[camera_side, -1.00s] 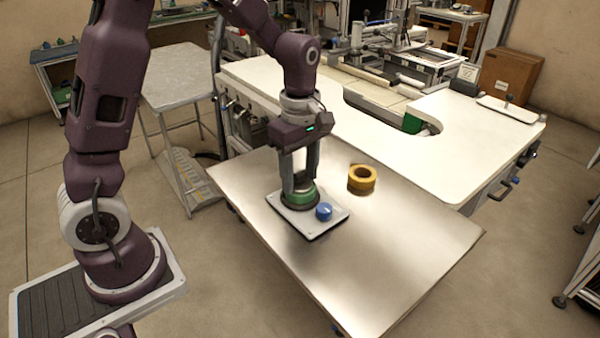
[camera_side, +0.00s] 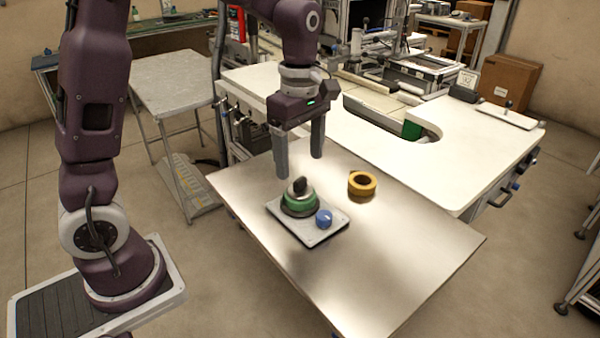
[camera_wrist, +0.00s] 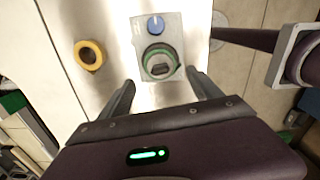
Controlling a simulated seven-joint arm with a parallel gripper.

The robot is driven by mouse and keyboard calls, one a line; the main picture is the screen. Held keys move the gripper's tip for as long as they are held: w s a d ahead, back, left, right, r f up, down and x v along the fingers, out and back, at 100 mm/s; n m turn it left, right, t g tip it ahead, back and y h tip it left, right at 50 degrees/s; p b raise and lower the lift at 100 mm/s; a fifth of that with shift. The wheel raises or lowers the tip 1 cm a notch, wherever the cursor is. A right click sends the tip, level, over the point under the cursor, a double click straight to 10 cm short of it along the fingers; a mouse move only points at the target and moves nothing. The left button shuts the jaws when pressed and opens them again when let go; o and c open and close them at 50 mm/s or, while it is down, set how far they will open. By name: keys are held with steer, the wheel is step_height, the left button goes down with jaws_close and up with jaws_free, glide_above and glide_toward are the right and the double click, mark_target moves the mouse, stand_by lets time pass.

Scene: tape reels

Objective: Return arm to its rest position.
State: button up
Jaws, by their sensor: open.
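My gripper (camera_side: 299,160) is open and empty, its two fingers pointing down above the metal table, a little behind and above the green reel. In the wrist view my gripper (camera_wrist: 162,88) shows its fingers spread apart. The green tape reel (camera_side: 299,205) sits on a light grey base plate (camera_side: 316,236), with a dark knob standing up at its centre. The green reel also shows in the wrist view (camera_wrist: 150,66), beyond the fingertips and apart from them. A blue knob (camera_side: 324,217) is on the same plate beside the reel.
A yellow tape reel (camera_side: 362,183) lies on the metal table (camera_side: 400,260), right of the plate. A white workbench (camera_side: 440,160) with a cut-out and equipment stands behind. A grey side table (camera_side: 170,80) stands at the back left. The table's front right area is clear.

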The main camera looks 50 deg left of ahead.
steer(key=s+d+r+m+t, duration=0.2)
steer(key=s+r+m+t, duration=0.1)
steer(key=s+r+m, duration=0.5)
steer(key=s+m, duration=0.2)
steer(key=s, duration=0.1)
steer(key=shift+d, duration=0.35)
steer(key=s+m+t, duration=0.1)
steer(key=s+m, duration=0.4)
steer(key=m, duration=0.1)
steer(key=s+d+m+t, duration=0.1)
steer(key=s+m, duration=0.2)
steer(key=shift+s+f+t, duration=0.3)
steer(key=n+g, duration=0.6)
steer(key=n, duration=1.3)
glide_above(300, 179)
step_height(300, 179, down, 7)
steer(key=shift+a+r, duration=0.1)
steer(key=shift+r, duration=0.1)
step_height(300, 179, down, 7)
steer(key=shift+c, duration=0.3)
